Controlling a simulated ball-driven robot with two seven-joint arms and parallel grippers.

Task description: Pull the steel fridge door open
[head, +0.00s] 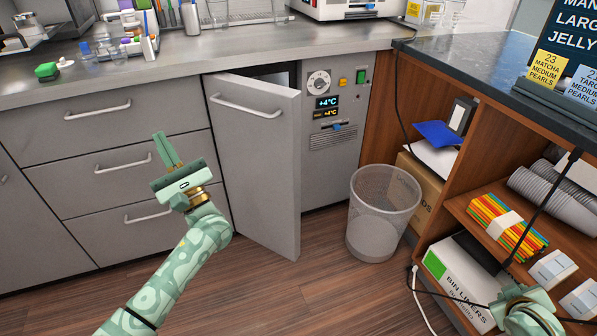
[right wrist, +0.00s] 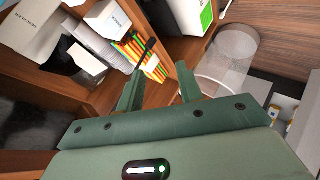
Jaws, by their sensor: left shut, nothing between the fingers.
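The steel fridge door (head: 262,180) stands partly open in the head view, swung out from the counter front. A dark gap shows above its top edge. Its bar handle (head: 245,106) is near the top of the door's face. My left gripper (head: 164,146) is shut and empty, to the left of the door in front of the drawers, apart from the handle. My right gripper (right wrist: 158,78) is open with nothing between its fingers in the right wrist view. In the head view, part of my right arm shows at the bottom right, by the shelves.
The fridge's control panel (head: 328,105) is right of the door. A mesh bin (head: 380,215) stands on the floor right of the door. Steel drawers (head: 110,160) are at left. Open wooden shelves (head: 480,195) with boxes and cups are at right. The floor before the door is clear.

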